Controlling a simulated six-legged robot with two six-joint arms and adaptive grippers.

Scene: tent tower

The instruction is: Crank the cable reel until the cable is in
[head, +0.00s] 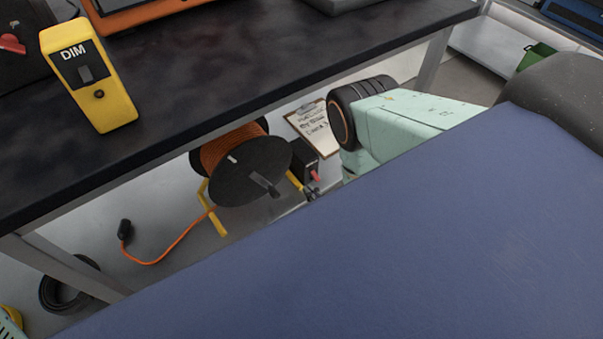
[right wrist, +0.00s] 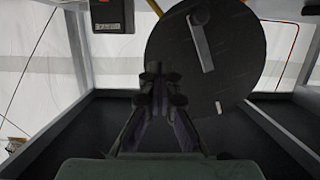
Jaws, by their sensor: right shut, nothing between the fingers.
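The cable reel (head: 238,170) stands below the dark bench on a yellow frame, with orange cable wound behind its black disc. A crank handle (head: 264,185) sits on the disc face; it also shows in the right wrist view as a grey bar (right wrist: 200,45). Loose orange cable (head: 178,241) runs from the reel across the floor to a black plug (head: 125,230). My right gripper (right wrist: 160,83) is shut and empty, in front of the disc (right wrist: 240,50) and beside the crank; contact cannot be judged. In the head view my arm partly hides it. My left gripper is not in view.
The bench top (head: 200,75) overhangs the reel and carries a yellow DIM box (head: 88,75). A dark box with a red part (head: 306,163) and a clipboard (head: 310,128) are behind the reel.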

